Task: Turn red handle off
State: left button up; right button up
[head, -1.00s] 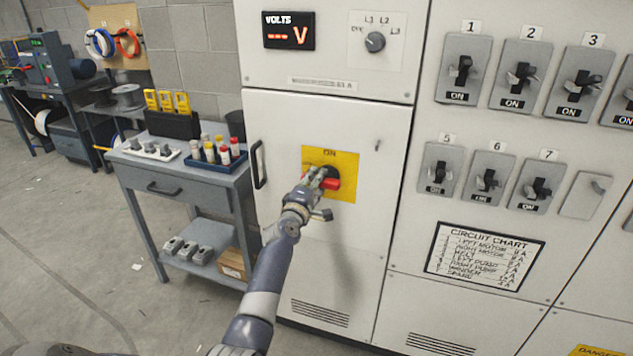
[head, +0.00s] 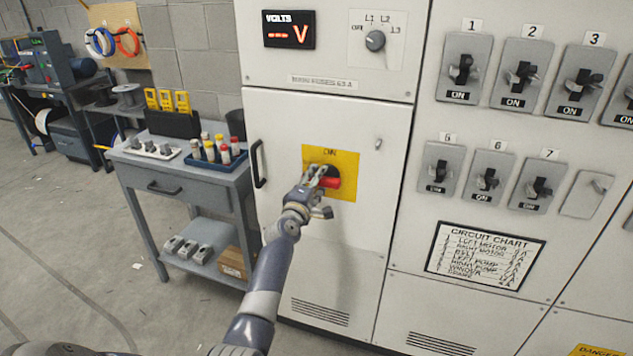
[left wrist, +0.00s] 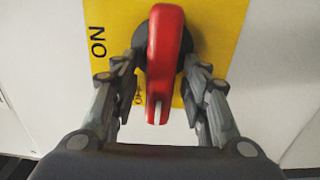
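The red handle (head: 331,183) sits on a yellow plate (head: 346,161) on the white cabinet door. It lies about level in the head view, below the word ON. My left gripper (head: 320,175) is at the handle and hides part of it. In the left wrist view the red handle (left wrist: 166,50) runs between the two fingers of my left gripper (left wrist: 163,68). The fingers are apart, one on each side, with a small gap showing to the handle. A second label near the left finger is partly hidden. My right gripper is not in view.
A black door pull (head: 257,164) is left of the plate. A grey cart (head: 183,172) with bottles and tools stands left of the cabinet. Several breaker switches (head: 463,68) and a circuit chart (head: 485,254) are on the panels to the right. The floor at left is open.

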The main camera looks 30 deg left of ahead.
pick_arm(q)
jog(key=shift+s, duration=0.1)
jog(key=v, duration=1.1)
jog(key=shift+s+d, duration=0.2)
jog(key=shift+s, duration=0.2)
